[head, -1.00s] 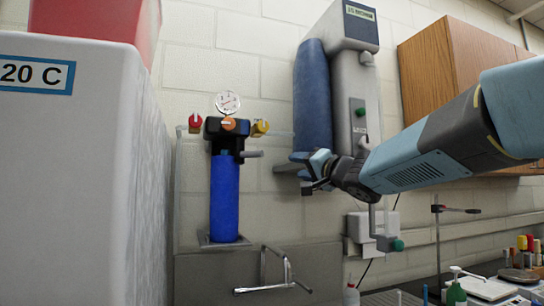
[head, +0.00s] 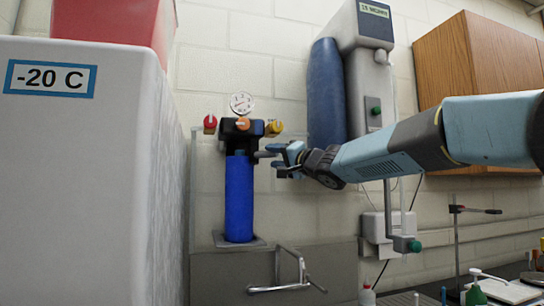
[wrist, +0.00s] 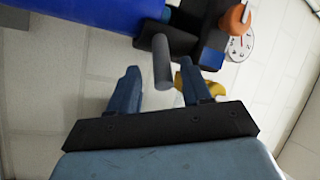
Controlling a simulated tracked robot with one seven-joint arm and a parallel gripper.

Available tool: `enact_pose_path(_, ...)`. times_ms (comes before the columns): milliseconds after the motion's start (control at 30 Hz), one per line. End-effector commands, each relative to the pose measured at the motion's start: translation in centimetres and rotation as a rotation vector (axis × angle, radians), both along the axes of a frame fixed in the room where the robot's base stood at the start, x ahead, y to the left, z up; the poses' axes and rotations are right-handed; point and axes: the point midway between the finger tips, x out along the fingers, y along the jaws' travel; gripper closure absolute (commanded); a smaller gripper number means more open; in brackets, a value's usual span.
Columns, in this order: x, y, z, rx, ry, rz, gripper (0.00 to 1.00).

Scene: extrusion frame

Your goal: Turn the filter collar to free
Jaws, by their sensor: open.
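The filter is a blue cylinder (head: 239,198) hanging under a black head (head: 243,130) on the wall; it also shows in the wrist view as a blue body (wrist: 90,14). A grey bar handle (head: 265,154) sticks out to the right just below the head, where the collar sits. In the wrist view the handle (wrist: 162,62) points toward my gripper. My gripper (head: 284,160) is open at the handle's right end. In the wrist view its two blue fingers (wrist: 159,88) stand either side of the handle's line, with no visible contact. The collar is hard to tell from the black head.
A gauge (head: 242,103) and red (head: 210,124), orange (head: 243,124) and yellow (head: 274,127) knobs sit at the head. A white -20 C freezer (head: 85,170) fills the left. A tap (head: 290,272) is below. A blue tank (head: 327,95) hangs behind my arm.

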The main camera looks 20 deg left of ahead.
Motion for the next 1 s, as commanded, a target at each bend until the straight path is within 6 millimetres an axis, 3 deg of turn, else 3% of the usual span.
enact_pose_path(300, 1.8, 2.7, 0.7, 0.001, 0.001, -0.001, 0.52)
enact_pose_path(733, 2.1, 3.2, 0.9, -0.001, 0.000, -0.002, 0.52)
enact_pose_path(1000, 2.2, 3.2, 0.8, 0.000, -0.001, -0.002, 0.76)
